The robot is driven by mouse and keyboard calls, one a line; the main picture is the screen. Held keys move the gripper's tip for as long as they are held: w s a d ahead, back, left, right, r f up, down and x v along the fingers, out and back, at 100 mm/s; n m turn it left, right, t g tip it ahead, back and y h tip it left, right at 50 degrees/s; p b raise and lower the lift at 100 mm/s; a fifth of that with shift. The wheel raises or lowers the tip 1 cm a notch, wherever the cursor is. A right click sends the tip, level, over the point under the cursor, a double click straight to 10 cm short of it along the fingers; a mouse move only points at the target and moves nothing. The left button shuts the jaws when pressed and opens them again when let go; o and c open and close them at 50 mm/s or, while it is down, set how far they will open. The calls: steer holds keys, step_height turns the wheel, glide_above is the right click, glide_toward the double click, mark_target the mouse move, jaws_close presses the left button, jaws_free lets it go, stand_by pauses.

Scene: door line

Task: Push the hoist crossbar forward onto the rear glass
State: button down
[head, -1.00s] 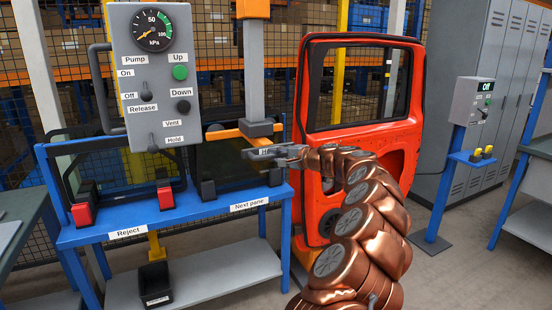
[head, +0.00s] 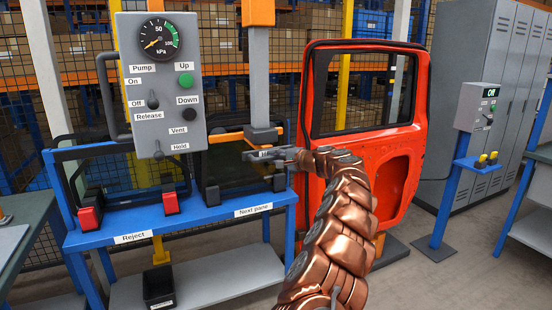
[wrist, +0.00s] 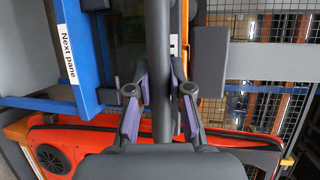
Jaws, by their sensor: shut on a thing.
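The hoist (head: 260,95) hangs down as a grey column with an orange upper part. Its low orange crossbar (head: 226,137) is at the rack, in front of the dark rear glass (head: 238,166) in the "Next pane" slot. I cannot tell whether they touch. My gripper (head: 284,156) reaches in from the right, at the hoist's lower end. In the wrist view my gripper (wrist: 160,88) is shut on a dark bar (wrist: 159,40), apparently the crossbar's handle. A label there is partly hidden by my gripper.
A blue rack (head: 200,220) carries "Reject" and "Next pane" labels and red clamps (head: 90,216). The grey pump panel (head: 158,80) stands left of the hoist. A control post (head: 478,108) is farther right.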

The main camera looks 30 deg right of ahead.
steer(key=shift+w+a+r, duration=0.15)
steer(key=shift+r, duration=0.05)
steer(key=c, duration=1.2)
jaws_free()
steer(key=shift+w+a+f, duration=0.1)
steer(key=shift+w, duration=0.05)
steer(key=shift+o, duration=0.7)
steer(key=shift+d, duration=0.2)
steer(key=shift+v, duration=1.5)
steer(key=v, duration=0.9)
